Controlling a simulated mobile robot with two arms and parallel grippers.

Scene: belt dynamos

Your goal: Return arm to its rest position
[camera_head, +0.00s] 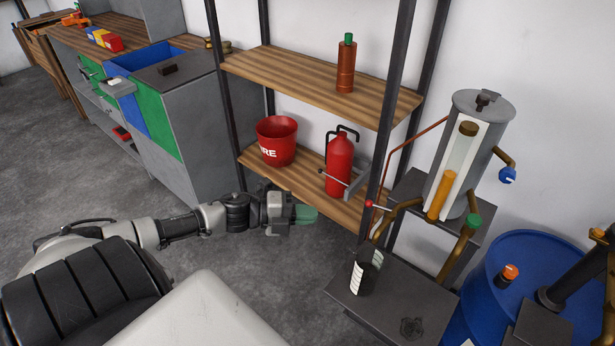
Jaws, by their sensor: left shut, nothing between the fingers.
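My left arm comes in from the left and stretches low across the lower part of the head view. Its gripper (305,214) is shut and holds nothing. The green-tipped fingers point right, in front of the lower wooden shelf (262,176) as seen from the head. The gap between fingers and shelf is hard to judge. My right gripper does not show.
The shelf holds a red fire bucket (276,141) and a red extinguisher (339,163); a brown bottle (346,66) stands above. A grey tank (487,130), a blue barrel (535,270) and a dark platform (395,305) fill the right. Grey cabinets (195,120) stand left. Floor shows at left.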

